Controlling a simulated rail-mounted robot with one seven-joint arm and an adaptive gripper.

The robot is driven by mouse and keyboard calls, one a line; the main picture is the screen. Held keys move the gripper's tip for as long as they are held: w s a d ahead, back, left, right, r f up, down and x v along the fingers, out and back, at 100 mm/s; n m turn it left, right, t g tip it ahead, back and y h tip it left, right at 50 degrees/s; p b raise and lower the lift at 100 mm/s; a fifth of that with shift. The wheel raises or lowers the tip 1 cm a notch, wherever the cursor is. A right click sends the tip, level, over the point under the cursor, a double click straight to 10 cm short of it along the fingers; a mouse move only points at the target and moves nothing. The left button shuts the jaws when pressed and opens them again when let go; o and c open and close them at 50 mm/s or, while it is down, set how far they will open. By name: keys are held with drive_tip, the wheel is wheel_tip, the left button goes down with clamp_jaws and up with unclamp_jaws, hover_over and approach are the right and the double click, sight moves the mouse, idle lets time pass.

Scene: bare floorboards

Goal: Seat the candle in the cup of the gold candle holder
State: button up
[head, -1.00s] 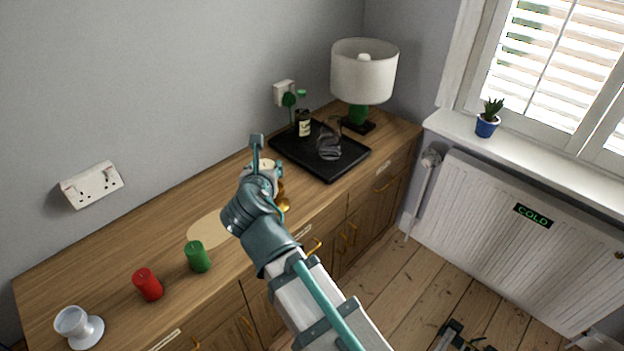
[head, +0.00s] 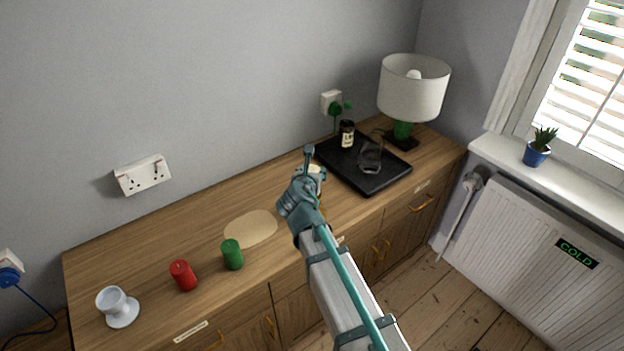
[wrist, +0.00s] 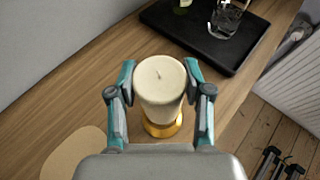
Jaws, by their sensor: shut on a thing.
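My arm mostly hides the holder in the head view.
A black tray (head: 384,184) with a dark jar and a glass lies right of my gripper. A lamp (head: 413,90) stands behind it. The wall is behind.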

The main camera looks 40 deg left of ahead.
drive_tip(key=shift+w+a+f, duration=0.2)
drive_tip(key=shift+f, duration=0.1)
drive_tip(key=shift+w+a+f+p, duration=0.15)
drive_tip(key=shift+f+p, duration=0.35)
drive_tip(key=shift+f, duration=1.3)
drive_tip(key=shift+f, duration=0.2)
drive_tip(key=o, duration=1.3)
drive_tip(key=shift+c, duration=0.2)
drive_tip(key=shift+r, duration=0.1)
